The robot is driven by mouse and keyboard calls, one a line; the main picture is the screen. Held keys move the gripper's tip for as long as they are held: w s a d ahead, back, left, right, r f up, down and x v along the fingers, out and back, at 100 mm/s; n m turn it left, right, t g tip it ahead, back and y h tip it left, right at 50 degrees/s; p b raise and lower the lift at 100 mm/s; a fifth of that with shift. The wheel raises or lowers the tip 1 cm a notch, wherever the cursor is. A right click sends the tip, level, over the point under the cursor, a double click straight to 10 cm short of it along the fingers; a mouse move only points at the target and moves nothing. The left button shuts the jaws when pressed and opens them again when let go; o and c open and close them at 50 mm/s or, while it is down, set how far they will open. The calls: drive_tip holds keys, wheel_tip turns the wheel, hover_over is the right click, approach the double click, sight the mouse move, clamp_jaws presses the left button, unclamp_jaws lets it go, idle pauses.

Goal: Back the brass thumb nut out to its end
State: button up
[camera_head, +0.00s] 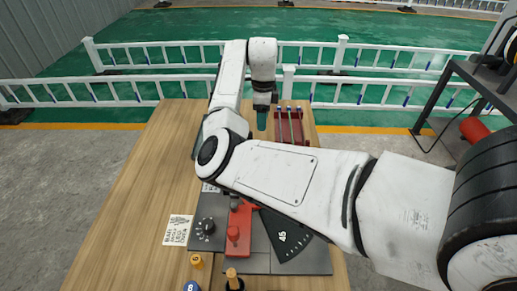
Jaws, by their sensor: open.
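My gripper (262,119) hangs at the far end of the wooden table, with teal fingertips pointing down. It is beside the left edge of a red rack (296,134) that holds several upright rods (291,116) with pale upper ends. The fingers overlap closely in this view and nothing shows between them. I cannot make out the brass thumb nut for certain; it may be too small or hidden behind my arm. My forearm crosses the table from the right and covers much of its middle.
Nearer on the wooden table (130,205) are a dark panel with a black dial (207,227), a red block (239,236), a dark scale plate marked 45 (285,238), a printed sheet (177,230) and a small orange piece (196,261). The table's left side is clear.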

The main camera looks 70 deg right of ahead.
wheel_tip(320, 180, down, 11)
drive_tip(key=shift+r+p, duration=0.1)
drive_tip(key=shift+p, duration=0.7)
drive_tip(key=shift+c, duration=0.5)
clamp_jaws()
